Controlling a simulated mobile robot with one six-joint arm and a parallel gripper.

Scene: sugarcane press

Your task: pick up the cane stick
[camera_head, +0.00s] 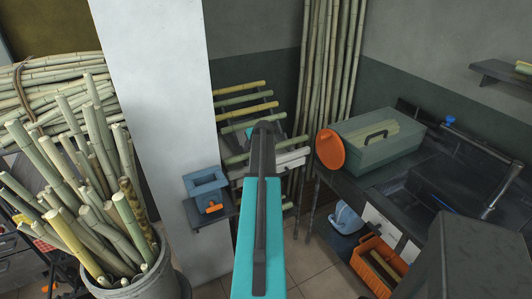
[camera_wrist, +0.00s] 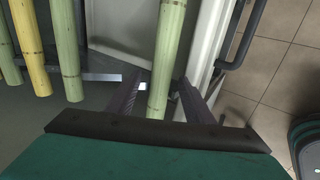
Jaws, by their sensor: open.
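In the wrist view, a pale green cane stick (camera_wrist: 168,45) passes between the two fingers of my gripper (camera_wrist: 160,90). The fingers are open, one on each side of the stick, and a gap shows at least on the left. The stick's near end lies close to the gripper's palm. In the head view, several cane sticks (camera_head: 243,100) lie slanted on a rack behind the white pillar. My arm hides part of that rack, and the gripper's fingers cannot be made out there.
More sticks, green and yellow (camera_wrist: 30,50), lie left of the gripper. A bucket (camera_head: 140,284) of canes stands at left beside the white pillar (camera_head: 155,100). An orange crate (camera_head: 375,268) sits below.

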